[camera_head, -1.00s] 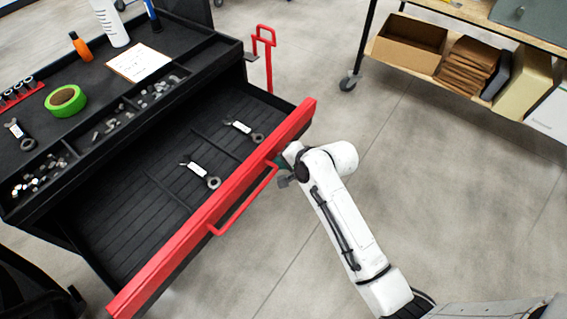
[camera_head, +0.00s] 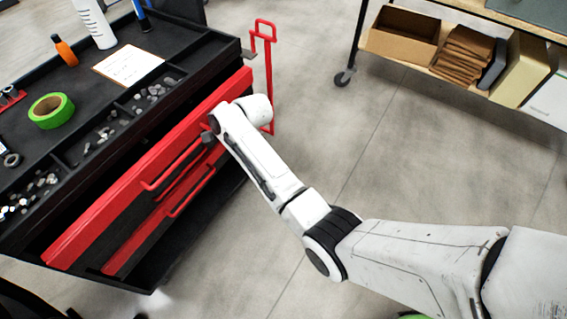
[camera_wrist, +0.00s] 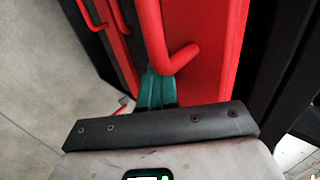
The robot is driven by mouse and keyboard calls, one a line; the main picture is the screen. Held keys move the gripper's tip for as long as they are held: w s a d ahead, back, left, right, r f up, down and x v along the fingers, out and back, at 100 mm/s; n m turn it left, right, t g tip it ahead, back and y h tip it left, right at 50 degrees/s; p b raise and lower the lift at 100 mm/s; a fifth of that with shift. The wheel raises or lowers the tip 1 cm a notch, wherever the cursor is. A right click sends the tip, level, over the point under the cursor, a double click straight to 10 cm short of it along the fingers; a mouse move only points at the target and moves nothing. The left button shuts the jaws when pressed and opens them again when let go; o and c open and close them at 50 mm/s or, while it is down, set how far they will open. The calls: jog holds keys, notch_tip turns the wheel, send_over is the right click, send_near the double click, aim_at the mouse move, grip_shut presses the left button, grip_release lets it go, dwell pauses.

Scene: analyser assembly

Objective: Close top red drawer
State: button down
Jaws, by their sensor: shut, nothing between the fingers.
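The top red drawer (camera_head: 110,210) is pushed in against the black tool cart, and its inside no longer shows. Whether it is fully flush I cannot tell. Its red bar handle (camera_head: 172,172) is on the front, and it also shows large in the wrist view (camera_wrist: 154,40). My gripper (camera_head: 208,137) is at the drawer front near the handle's upper right end. In the wrist view my teal fingers (camera_wrist: 155,88) are shut and empty, close beside the handle and the red front. I cannot tell whether they touch it.
A lower red drawer (camera_head: 132,248) with its own handle sits below. The cart top (camera_head: 75,85) holds green tape (camera_head: 51,110), bottles, paper and small parts. A red side handle (camera_head: 268,75) rises at the cart's right. A shelf with boxes (camera_head: 403,35) stands behind; the floor between is clear.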

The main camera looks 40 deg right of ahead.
jog(key=w+b, duration=0.1)
jog(key=w, duration=0.1)
jog(key=w+a+b, duration=0.1)
jog(key=w, duration=0.2)
jog(key=shift+w+a+f+b, duration=0.1)
jog(key=shift+w+a+b, duration=0.2)
jog(key=shift+w+b, duration=0.1)
jog(key=shift+w+r, duration=0.2)
jog(key=shift+r, duration=0.05)
jog(key=shift+a+r, duration=0.1)
